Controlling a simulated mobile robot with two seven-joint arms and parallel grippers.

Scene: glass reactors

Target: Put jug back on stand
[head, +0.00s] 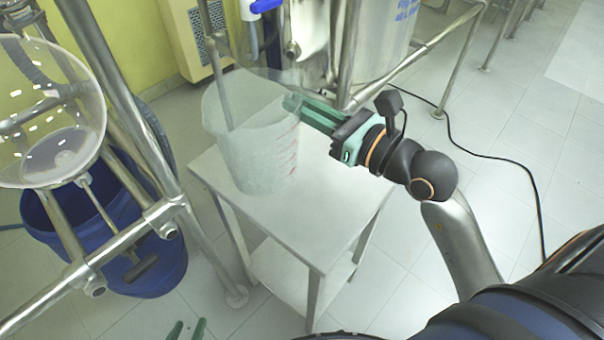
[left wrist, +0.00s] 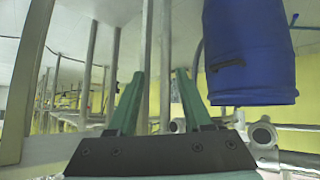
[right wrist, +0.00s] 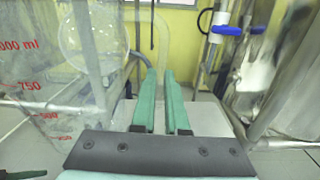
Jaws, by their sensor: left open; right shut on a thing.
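The clear plastic jug (head: 258,145) with red volume marks is upright over the pale top of the stand (head: 318,235). I cannot tell whether its base touches the top. My right gripper (head: 296,104) is shut at the jug's right side, near the rim; the handle between its fingers is hard to see. In the right wrist view the jug (right wrist: 45,95) fills the left, beside the nearly closed fingers (right wrist: 163,80). My left gripper (head: 187,330) shows only its green fingertips at the bottom edge of the head view. The left wrist view shows its fingers (left wrist: 158,80) open and empty.
A steel pipe frame (head: 130,130) with a round glass vessel (head: 50,110) stands left, above a blue tub (head: 165,270). More pipes and a steel vessel (head: 385,40) are behind the stand. A black cable (head: 530,180) lies on the right floor. The stand's front top is bare.

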